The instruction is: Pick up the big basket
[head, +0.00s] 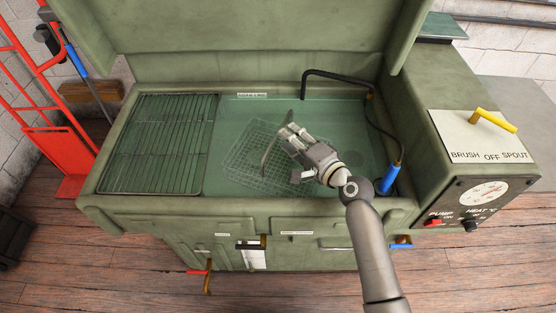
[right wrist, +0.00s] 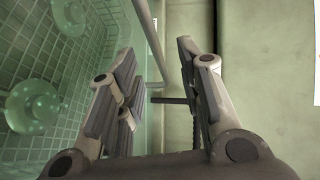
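The big basket (head: 243,172), a wire mesh basket, lies under greenish liquid in the washer basin. Its mesh also fills the left of the right wrist view (right wrist: 85,55), with round parts (right wrist: 35,105) inside it. A grey curved bar (head: 268,156), apparently its handle, rises beside my right gripper (head: 288,134). In the right wrist view a bar (right wrist: 150,35) runs between the fingers of my right gripper (right wrist: 155,62). The fingers stand apart, with a gap around the bar; I cannot see them touching it. My left gripper is not in view.
A wire rack (head: 160,143) covers the basin's left part. A black hose (head: 340,76) and a blue-handled brush (head: 389,178) are on the right. The raised lid (head: 235,25) stands behind. A control box (head: 470,190) with a yellow lever (head: 494,120) is at right.

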